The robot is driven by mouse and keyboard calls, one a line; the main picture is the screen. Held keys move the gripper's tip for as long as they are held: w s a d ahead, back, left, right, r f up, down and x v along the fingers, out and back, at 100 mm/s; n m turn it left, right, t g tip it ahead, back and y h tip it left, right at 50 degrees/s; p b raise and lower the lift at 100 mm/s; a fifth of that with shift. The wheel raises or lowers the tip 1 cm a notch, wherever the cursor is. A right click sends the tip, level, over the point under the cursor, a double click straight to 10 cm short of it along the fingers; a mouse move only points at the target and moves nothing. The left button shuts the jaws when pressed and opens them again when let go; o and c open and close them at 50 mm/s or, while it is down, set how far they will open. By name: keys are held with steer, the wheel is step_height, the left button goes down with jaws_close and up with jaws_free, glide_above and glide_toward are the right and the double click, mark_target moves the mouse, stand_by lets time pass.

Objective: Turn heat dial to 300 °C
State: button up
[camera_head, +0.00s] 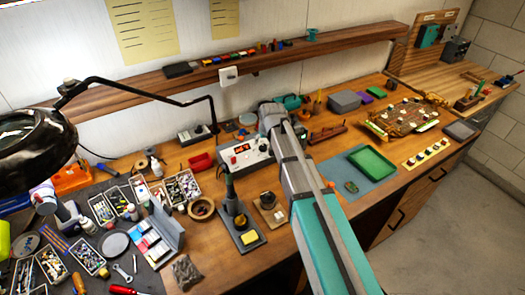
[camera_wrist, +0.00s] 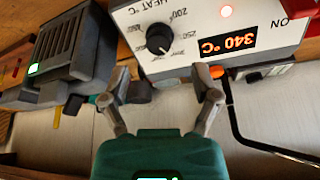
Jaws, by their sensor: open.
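The soldering station (camera_head: 247,157) is a pale box on the wooden bench, partly behind my arm in the head view. In the wrist view the station (camera_wrist: 270,15) appears upside down, and its red display (camera_wrist: 228,43) reads 340 °C. The black heat dial (camera_wrist: 159,39) has a white pointer mark and printed numbers around it, including 200 and 250. My gripper (camera_wrist: 161,82) is open and empty. Its fingertips sit near the panel's edge, apart from each other, with the dial in line with the gap between them. I cannot tell the gap in depth. The fingers are not clear in the head view.
A dark grey vented device (camera_wrist: 62,50) with a green light stands close beside the gripper in the wrist view. The iron stand (camera_head: 240,228) is in front of the station. A green tray (camera_head: 371,163) is to the right. Small-part boxes crowd the left.

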mark_target(263, 146)
steer(key=shift+b+x, duration=2.3)
steer(key=shift+x, duration=0.5)
jaws_close()
steer(key=shift+m, duration=0.3)
jaws_free()
